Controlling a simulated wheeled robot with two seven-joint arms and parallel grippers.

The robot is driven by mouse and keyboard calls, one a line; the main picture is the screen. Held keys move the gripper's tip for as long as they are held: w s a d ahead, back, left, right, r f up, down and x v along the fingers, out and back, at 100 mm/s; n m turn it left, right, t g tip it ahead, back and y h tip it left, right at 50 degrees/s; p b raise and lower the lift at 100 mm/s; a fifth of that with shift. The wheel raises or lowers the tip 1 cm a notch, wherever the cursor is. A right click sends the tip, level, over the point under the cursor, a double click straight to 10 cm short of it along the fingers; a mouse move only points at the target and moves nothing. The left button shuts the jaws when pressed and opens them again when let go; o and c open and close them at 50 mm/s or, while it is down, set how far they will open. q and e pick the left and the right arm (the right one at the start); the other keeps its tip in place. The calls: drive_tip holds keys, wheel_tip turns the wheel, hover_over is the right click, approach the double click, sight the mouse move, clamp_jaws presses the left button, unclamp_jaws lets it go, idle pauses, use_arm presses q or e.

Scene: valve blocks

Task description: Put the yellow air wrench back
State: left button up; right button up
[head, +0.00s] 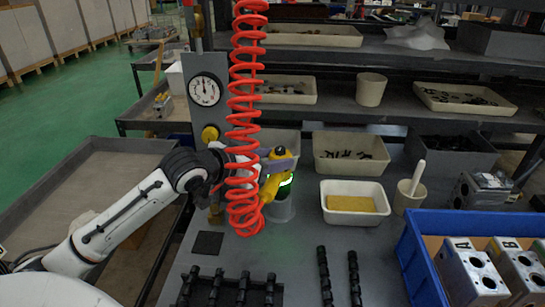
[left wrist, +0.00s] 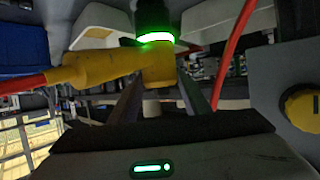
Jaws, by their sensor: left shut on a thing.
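The yellow air wrench (head: 272,187) is in the middle of the head view, with a black part and a glowing green ring at its head. My left gripper (head: 281,164) reaches in from the left and is shut on it. In the left wrist view the wrench (left wrist: 105,66) lies across the fingers (left wrist: 160,90), with a red hose at its handle end. A grey cup-like holder (head: 283,210) stands on the bench just below and behind the wrench in the head view. I cannot tell whether they touch. My right gripper is not in view.
A red coiled hose (head: 243,110) hangs in front of my left wrist. A gauge (head: 205,90) is on the post behind. A white tray with a yellow sponge (head: 350,203), a cup (head: 408,197) and a blue crate of blocks (head: 418,265) stand to the right. Black racks (head: 230,290) lie in front.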

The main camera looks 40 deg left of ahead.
use_arm(q)
drive_tip(key=shift+f+b, duration=0.3)
drive_tip(key=shift+f, duration=0.2)
idle(0.4)
drive_tip(key=o, duration=1.4)
drive_tip(key=shift+o, duration=0.3)
drive_tip(key=shift+s+f, duration=0.1)
drive_tip(key=shift+f, duration=0.45)
drive_tip(key=d+v, duration=0.1)
drive_tip(key=v, duration=0.9)
drive_tip(key=shift+a+r, duration=0.45)
